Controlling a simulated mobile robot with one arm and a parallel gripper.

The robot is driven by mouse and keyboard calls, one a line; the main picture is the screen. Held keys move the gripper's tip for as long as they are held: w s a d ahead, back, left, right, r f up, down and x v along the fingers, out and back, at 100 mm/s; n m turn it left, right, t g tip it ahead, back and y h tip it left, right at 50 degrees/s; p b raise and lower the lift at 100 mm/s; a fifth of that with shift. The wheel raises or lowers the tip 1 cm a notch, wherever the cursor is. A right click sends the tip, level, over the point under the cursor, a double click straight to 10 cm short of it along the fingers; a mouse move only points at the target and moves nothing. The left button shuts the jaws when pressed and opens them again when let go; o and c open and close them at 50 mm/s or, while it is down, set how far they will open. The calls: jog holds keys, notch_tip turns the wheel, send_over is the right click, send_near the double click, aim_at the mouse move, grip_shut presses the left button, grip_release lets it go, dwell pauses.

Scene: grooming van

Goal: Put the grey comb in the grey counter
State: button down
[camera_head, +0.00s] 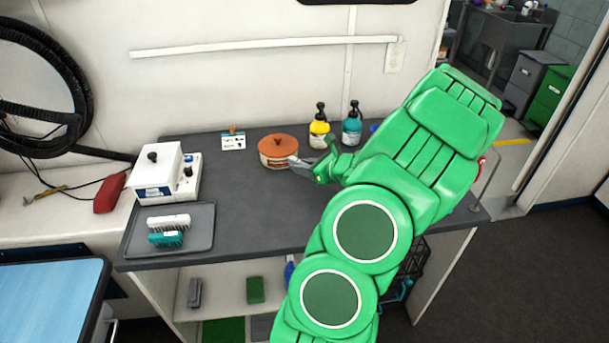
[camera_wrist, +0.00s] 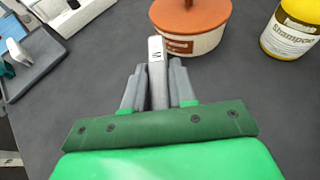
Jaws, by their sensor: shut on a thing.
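My gripper (camera_head: 316,172) is over the grey counter (camera_head: 248,215), close to its back. In the wrist view my gripper (camera_wrist: 158,88) is shut on the grey comb (camera_wrist: 157,62), a narrow grey piece with a pale, marked tip pointing away from me. I cannot tell whether the comb touches the counter. The bare counter also shows in the wrist view (camera_wrist: 75,95).
An orange-lidded pot (camera_head: 278,152), a yellow shampoo bottle (camera_head: 319,128) and a teal bottle (camera_head: 352,126) stand at the back. A white device (camera_head: 158,178) and a grey tray (camera_head: 200,240) with two brushes are left. The counter's middle is clear.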

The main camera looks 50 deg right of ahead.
jog(key=shift+w+d+f, duration=0.15)
jog(key=shift+d+f, duration=0.05)
jog(key=shift+f, duration=1.75)
jog(key=c, duration=0.9)
grip_release()
jog(key=shift+f, duration=0.1)
jog(key=shift+s+r, duration=0.25)
jog(key=shift+r, duration=0.05)
jog(key=v, duration=1.1)
jog(key=shift+s+r, duration=0.1)
jog(key=shift+s, duration=0.05)
